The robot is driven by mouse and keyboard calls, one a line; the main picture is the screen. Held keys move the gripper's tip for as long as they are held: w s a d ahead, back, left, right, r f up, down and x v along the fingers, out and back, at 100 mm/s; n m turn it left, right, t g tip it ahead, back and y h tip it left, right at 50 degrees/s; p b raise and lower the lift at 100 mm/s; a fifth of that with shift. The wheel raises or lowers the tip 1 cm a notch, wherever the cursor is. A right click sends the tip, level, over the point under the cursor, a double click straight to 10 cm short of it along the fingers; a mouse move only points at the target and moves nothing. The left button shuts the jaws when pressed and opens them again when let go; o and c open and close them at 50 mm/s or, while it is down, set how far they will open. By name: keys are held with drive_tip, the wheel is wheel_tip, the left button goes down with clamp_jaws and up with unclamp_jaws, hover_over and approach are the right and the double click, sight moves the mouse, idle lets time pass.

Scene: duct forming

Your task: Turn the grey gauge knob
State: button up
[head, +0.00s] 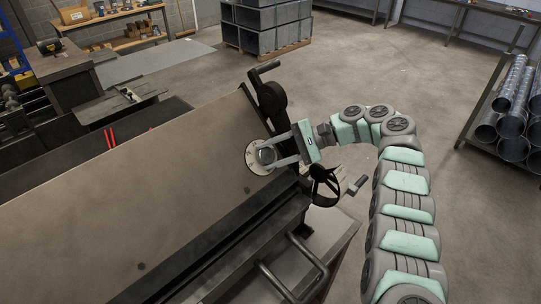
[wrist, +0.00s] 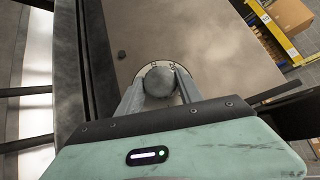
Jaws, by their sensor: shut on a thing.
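The grey gauge knob (wrist: 159,82) is a round knob on a pale dial with dark marks (head: 251,165). The dial sits on the brown sheet-metal panel of the machine (head: 150,190), near its right end. My gripper (head: 268,157) reaches the knob from the right in the head view. In the wrist view its two fingers (wrist: 160,92) lie on either side of the knob and are shut on it. The fingers and gripper body hide the lower part of the dial there. I cannot read the knob's setting.
A black handwheel (head: 325,187) and a crank handle (head: 265,70) stand close to my arm at the machine's right end. A bent bar handle (head: 295,268) sticks out in front. A rack of metal tubes (head: 515,115) is at the right.

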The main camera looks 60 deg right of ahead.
drive_tip(key=o, duration=1.4)
drive_tip(key=shift+w, duration=0.1)
drive_tip(key=shift+c, duration=0.2)
